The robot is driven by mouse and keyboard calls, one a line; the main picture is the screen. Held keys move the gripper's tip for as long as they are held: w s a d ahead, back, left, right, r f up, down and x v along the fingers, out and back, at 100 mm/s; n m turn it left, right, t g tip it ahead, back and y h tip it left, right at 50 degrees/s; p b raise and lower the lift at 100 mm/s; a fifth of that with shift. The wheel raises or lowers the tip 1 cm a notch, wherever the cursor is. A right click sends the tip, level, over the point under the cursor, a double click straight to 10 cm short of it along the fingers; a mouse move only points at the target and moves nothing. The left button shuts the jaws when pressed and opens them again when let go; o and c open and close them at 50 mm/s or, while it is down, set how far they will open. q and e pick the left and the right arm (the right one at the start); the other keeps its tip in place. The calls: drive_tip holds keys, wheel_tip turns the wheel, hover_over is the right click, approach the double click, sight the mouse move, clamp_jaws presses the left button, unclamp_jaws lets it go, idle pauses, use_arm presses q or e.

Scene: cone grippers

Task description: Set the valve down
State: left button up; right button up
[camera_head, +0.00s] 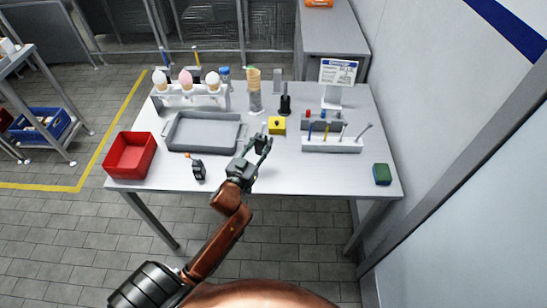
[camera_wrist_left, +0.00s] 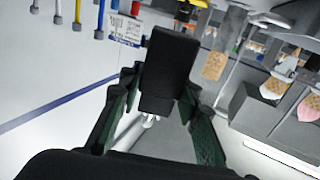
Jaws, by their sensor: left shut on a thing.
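My left gripper (camera_head: 262,143) is above the middle of the table, in front of the yellow box (camera_head: 277,125). In the left wrist view its green-sided fingers (camera_wrist_left: 163,85) are closed on a dark, block-like thing, which I take to be the valve (camera_wrist_left: 170,65). A small pale metallic piece shows at the block's lower end. In the head view the valve is small and mostly lost among the dark fingers. I cannot tell whether it touches the table (camera_head: 290,180). My right gripper is not in view.
A grey tray (camera_head: 205,149) and red bin (camera_head: 131,172) lie to the left. A small black-and-orange thing (camera_head: 198,170) stands before the tray. A tool rack (camera_head: 332,143) and green block (camera_head: 382,174) are on the right. The table's front centre-right is clear.

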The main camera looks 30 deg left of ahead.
use_arm(q)
drive_tip(key=d+f, duration=0.1)
drive_tip(key=w+d+f+b, duration=0.1)
drive_tip(key=f, duration=0.1)
drive_tip(key=d+f, duration=0.1)
drive_tip(key=shift+w+f, duration=0.4)
drive_tip(key=f, duration=0.1)
drive_tip(key=f+b, duration=0.2)
drive_tip(key=f, duration=0.1)
drive_tip(key=shift+w+d, duration=0.15)
drive_tip(key=shift+d, duration=0.2)
drive_tip(key=shift+r, duration=0.15)
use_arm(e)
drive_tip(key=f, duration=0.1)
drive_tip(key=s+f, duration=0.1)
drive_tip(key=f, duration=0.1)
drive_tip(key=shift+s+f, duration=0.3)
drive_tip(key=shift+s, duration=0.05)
use_arm(q)
drive_tip(key=shift+f, duration=0.2)
drive_tip(key=o, duration=1.2)
drive_tip(key=shift+o, duration=0.2)
drive_tip(key=shift+r, duration=0.25)
drive_tip(key=s, duration=0.4)
drive_tip(key=s+d+p, duration=0.1)
drive_tip(key=s, duration=0.7)
drive_tip(key=shift+d, duration=0.4)
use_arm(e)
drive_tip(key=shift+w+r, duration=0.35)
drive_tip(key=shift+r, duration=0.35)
